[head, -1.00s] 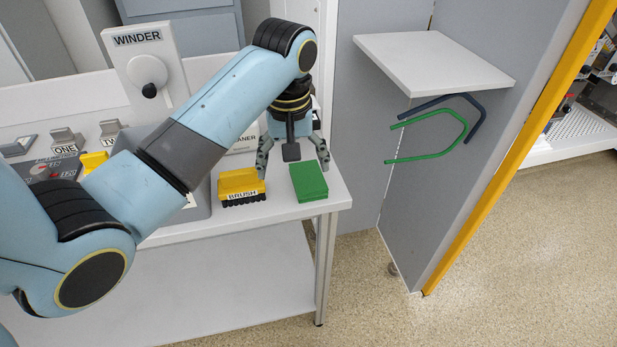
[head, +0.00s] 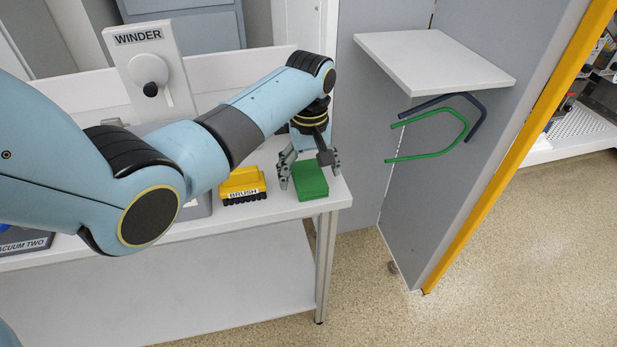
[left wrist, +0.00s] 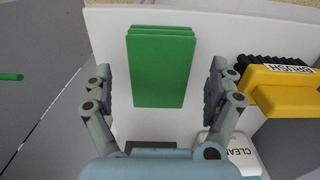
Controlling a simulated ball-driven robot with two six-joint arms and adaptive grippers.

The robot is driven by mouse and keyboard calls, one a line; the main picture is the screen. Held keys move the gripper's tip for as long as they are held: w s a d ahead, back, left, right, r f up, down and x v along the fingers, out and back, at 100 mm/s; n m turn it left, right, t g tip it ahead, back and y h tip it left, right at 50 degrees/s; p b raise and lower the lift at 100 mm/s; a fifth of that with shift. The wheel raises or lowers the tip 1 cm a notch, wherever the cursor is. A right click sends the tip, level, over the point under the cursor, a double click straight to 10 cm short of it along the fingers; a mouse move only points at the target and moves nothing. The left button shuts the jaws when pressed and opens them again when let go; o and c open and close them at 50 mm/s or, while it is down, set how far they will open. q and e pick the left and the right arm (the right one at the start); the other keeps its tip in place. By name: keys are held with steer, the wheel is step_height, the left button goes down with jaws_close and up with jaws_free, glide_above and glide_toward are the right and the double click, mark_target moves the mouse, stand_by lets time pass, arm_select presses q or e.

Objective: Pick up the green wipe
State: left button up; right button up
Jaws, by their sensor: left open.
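The green wipe (head: 310,182) is a stack of flat green pieces lying on the white bench top near its right end. My left gripper (head: 309,180) is open over the wipe, with a finger to each side of it in the head view. In the left wrist view, the wipe (left wrist: 161,70) shows between the two open fingers of the gripper (left wrist: 165,88), with gaps on both sides. The fingers do not touch it there. My right gripper is not in view.
A yellow brush (head: 242,186) lies just left of the wipe and close to one finger in the left wrist view (left wrist: 278,90). The bench's (head: 270,211) front right edge is near. Green and blue hooks (head: 462,122) hang under a shelf (head: 435,62).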

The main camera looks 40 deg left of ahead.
arm_select(q)
steer(key=shift+f, duration=0.6)
steer(key=c, duration=1.1)
steer(key=shift+r, duration=0.15)
